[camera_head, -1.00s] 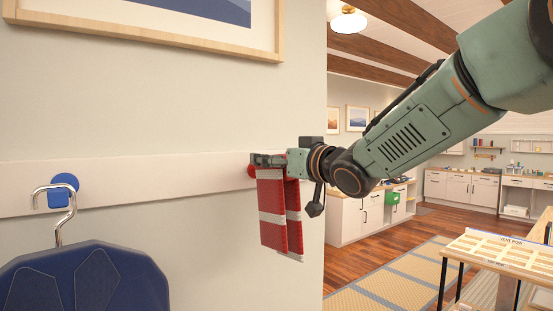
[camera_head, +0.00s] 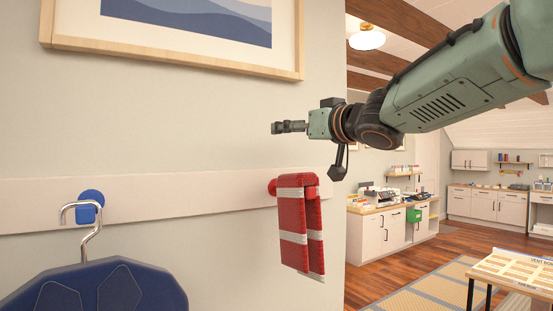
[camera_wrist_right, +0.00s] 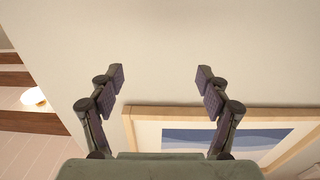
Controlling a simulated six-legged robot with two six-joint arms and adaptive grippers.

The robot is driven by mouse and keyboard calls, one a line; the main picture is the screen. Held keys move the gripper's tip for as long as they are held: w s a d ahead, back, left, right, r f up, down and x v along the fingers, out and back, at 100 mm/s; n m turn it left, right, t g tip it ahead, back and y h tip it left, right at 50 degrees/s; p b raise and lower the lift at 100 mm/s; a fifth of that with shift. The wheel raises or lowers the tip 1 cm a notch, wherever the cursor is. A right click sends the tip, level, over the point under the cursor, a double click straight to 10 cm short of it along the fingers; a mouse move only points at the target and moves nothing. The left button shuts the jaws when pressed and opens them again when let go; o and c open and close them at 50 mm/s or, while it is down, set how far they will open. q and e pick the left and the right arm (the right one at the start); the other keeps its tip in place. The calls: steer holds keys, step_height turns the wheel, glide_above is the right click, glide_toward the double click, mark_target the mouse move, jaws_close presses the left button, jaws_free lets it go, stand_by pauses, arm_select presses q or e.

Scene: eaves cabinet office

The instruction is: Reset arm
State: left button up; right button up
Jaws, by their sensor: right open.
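My right gripper (camera_head: 290,127) is raised in front of the wall, above and apart from a red-and-white striped cloth. In the right wrist view its two fingers (camera_wrist_right: 160,85) are spread apart with nothing between them. The striped cloth (camera_head: 296,222) hangs folded over a red peg (camera_head: 272,187) on the pale wall rail (camera_head: 180,195). My left gripper does not show in either view.
A blue hanger-like item (camera_head: 95,290) hangs by a metal hook from a blue peg (camera_head: 91,198) at left. A framed picture (camera_head: 300,40) is on the wall above. Counters (camera_head: 390,225) and a slatted table (camera_head: 510,272) stand at right.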

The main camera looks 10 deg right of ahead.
steer(key=shift+f, duration=0.1)
step_height(320, 180, down, 10)
steer(key=shift+r, duration=0.1)
steer(key=shift+s+r+p, duration=0.15)
steer(key=shift+r+p, duration=0.2)
steer(key=shift+r, duration=0.45)
steer(key=shift+f, duration=0.1)
